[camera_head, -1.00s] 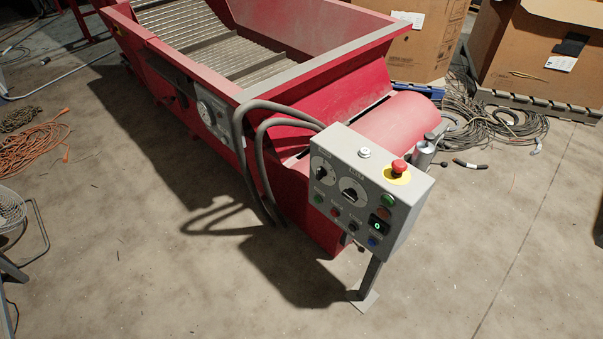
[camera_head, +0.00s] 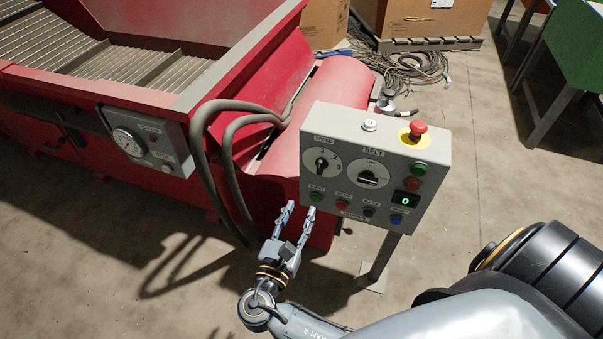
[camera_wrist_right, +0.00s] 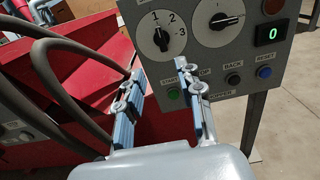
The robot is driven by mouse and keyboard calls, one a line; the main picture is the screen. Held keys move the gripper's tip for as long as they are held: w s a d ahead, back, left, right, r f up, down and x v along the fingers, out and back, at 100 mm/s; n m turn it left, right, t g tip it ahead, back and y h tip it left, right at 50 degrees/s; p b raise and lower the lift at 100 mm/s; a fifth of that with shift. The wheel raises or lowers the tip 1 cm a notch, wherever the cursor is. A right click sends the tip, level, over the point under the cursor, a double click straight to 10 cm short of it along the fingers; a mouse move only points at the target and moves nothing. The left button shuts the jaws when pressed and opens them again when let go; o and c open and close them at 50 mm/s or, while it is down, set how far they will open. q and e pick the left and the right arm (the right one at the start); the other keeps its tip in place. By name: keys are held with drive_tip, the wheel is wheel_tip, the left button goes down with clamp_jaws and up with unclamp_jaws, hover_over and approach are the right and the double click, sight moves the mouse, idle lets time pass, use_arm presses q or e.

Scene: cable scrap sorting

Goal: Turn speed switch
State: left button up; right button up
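The speed switch (camera_head: 321,163) is a black knob on a white dial marked 1, 2, 3, at the upper left of the grey control panel (camera_head: 432,150). It also shows near the top of the right wrist view (camera_wrist_right: 160,38). I cannot tell for sure which number it points at. My right gripper (camera_head: 300,208) is open and empty, below and slightly left of the switch, apart from it. In the right wrist view the two fingers (camera_wrist_right: 114,60) stand wide apart, with the knob above and toward the right finger. My left gripper is not in view.
The belt switch (camera_head: 368,178) sits right of the speed switch. A red emergency button (camera_head: 417,130), coloured push buttons and a display reading 0 (camera_head: 405,201) share the panel. Grey hoses (camera_head: 205,140) loop left of the panel beside the red machine (camera_head: 240,90).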

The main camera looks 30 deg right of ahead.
sight(319, 170)
drive_tip(key=b+x, duration=0.1)
drive_tip(key=x, duration=1.1)
drive_tip(key=shift+d, duration=0.15)
drive_tip(key=shift+w+d, duration=0.35)
drive_tip(key=shift+d, duration=0.05)
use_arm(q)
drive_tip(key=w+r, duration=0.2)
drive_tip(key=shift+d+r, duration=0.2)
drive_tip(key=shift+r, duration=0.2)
use_arm(e)
clamp_jaws()
